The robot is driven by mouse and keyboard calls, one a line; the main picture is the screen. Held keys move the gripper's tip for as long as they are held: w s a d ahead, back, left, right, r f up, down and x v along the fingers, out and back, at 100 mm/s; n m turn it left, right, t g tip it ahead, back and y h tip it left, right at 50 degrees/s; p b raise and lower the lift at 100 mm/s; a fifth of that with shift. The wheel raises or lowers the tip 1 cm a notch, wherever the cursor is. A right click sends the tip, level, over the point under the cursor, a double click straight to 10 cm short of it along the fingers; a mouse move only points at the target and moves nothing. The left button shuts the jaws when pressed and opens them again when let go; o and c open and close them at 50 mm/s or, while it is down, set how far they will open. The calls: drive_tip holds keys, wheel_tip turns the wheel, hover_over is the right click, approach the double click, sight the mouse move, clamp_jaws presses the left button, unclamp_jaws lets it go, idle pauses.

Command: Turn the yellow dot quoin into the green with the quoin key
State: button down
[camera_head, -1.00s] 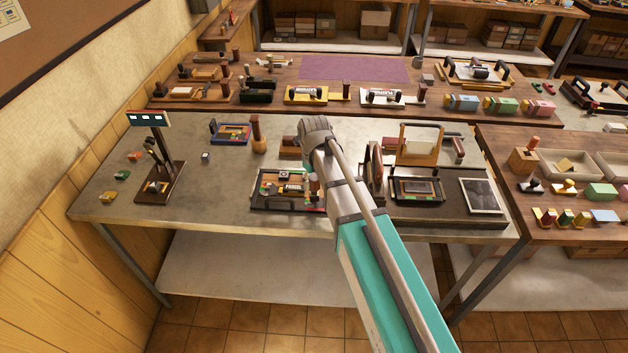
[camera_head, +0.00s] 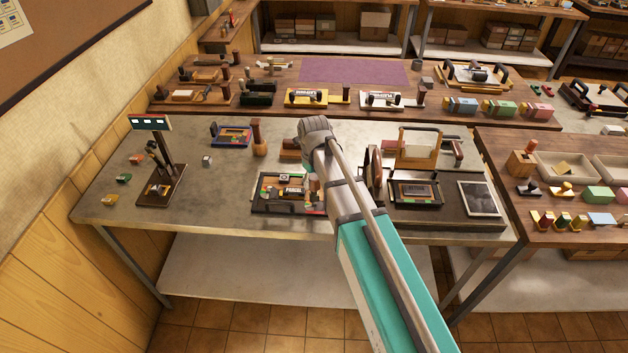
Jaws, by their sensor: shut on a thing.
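The dark-framed forme (camera_head: 262,207) lies on the grey metal table, with type and small coloured blocks inside it. The yellow dot quoin and its green mark are too small to make out. My gripper (camera_head: 313,181) hangs below my wrist at the right side of the forme, mostly hidden by my own arm. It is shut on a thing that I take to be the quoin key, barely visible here. I cannot tell whether the key touches a quoin.
A stand with a small display (camera_head: 150,123) is at the table's left, near small coloured blocks (camera_head: 124,178). A wooden-handled tool (camera_head: 257,138) stands behind the forme. A press (camera_head: 416,191) with a wheel is close on the right. Bare table lies left of the forme.

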drive_tip(key=shift+r+p, duration=2.5)
drive_tip(key=shift+p, duration=0.05)
drive_tip(key=shift+f, duration=0.1)
drive_tip(key=shift+f+b, duration=1.1)
drive_tip(key=shift+b, duration=0.1)
drive_tip(key=shift+a+r, duration=0.1)
